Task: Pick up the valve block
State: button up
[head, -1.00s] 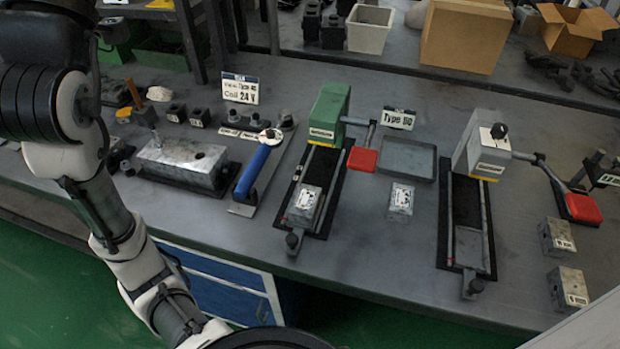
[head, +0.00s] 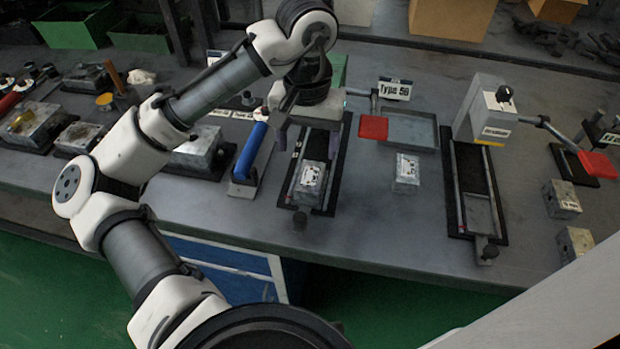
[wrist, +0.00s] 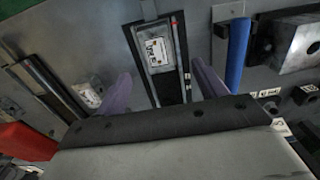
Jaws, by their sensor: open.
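Several small grey metal valve blocks with white labels are in view, and I cannot tell which one the task means. One valve block (head: 310,176) lies in the black-railed slide of the left fixture; the wrist view shows it ahead between my fingers (wrist: 156,51). A second block (head: 406,171) lies loose on the bench just right of that slide, partly hidden by a finger in the wrist view (wrist: 89,96). Two more blocks (head: 561,199) (head: 575,243) sit at the far right. My gripper (head: 306,132) is open and empty, above the rear of the left fixture.
A blue handle (head: 251,152) stands left of the slide. A red lever pad (head: 373,127) and a grey tray (head: 436,131) are to its right. A second fixture (head: 487,106) with its own slide stands farther right.

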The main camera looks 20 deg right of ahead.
aim_at(310, 175)
notch_tip(310, 175, down, 9)
jog(key=shift+s+d+r, duration=0.1)
jog(key=shift+s+d, duration=0.05)
dwell(0.4)
jog(key=shift+c, duration=0.4)
jog(key=c, duration=1.2)
jog(key=shift+c, duration=0.3)
jog(key=shift+r, duration=0.2)
